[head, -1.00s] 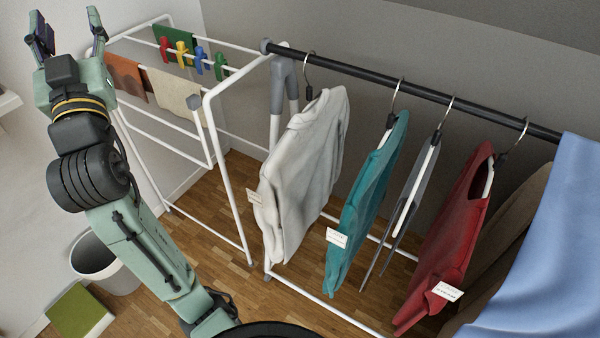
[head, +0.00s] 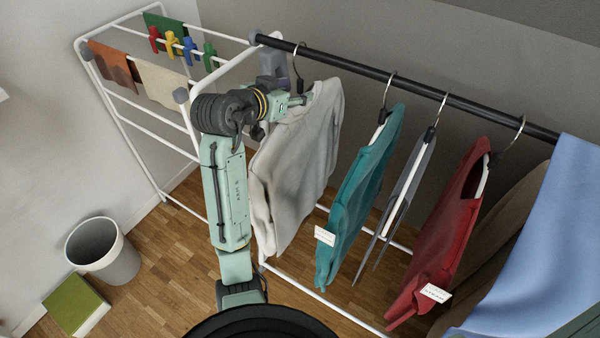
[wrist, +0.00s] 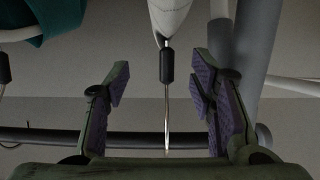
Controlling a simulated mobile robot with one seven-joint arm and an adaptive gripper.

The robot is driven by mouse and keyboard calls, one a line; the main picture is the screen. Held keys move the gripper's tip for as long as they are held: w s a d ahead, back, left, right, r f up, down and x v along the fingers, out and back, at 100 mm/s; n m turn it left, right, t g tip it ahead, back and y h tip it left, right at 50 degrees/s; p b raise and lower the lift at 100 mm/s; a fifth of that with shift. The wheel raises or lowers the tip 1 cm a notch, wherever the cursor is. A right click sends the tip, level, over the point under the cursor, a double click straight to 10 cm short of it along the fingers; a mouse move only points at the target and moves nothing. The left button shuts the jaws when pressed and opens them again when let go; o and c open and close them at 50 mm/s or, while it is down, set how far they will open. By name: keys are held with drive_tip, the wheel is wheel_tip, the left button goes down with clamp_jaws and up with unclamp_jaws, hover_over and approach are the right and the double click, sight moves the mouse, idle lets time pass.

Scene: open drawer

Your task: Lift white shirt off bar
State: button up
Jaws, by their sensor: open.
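The white shirt (head: 305,150) hangs on a hanger at the left end of the black bar (head: 400,80). Its hanger hook (head: 296,60) is over the bar. My gripper (head: 300,98) is at the top of the shirt, just below the bar. In the wrist view my gripper (wrist: 160,78) is open, with one purple-padded finger on each side of the hanger's black neck (wrist: 167,66) and metal hook stem. Neither finger appears to touch it. In that view the shirt's collar (wrist: 169,16) is at the top, and the bar (wrist: 160,141) crosses below.
A teal shirt (head: 360,195), a grey garment (head: 408,190) and a red shirt (head: 445,230) hang to the right, then a blue cloth (head: 545,250). A white drying rack (head: 118,125) with cloths and pegs stands left. A bin (head: 105,255) is on the floor.

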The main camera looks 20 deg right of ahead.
sight(298, 90)
drive_tip(key=p+x, duration=0.1)
drive_tip(key=x, duration=0.4)
drive_tip(key=shift+w+a+f+p, duration=0.25)
drive_tip(key=shift+p, duration=0.1)
clamp_jaws()
idle(0.8)
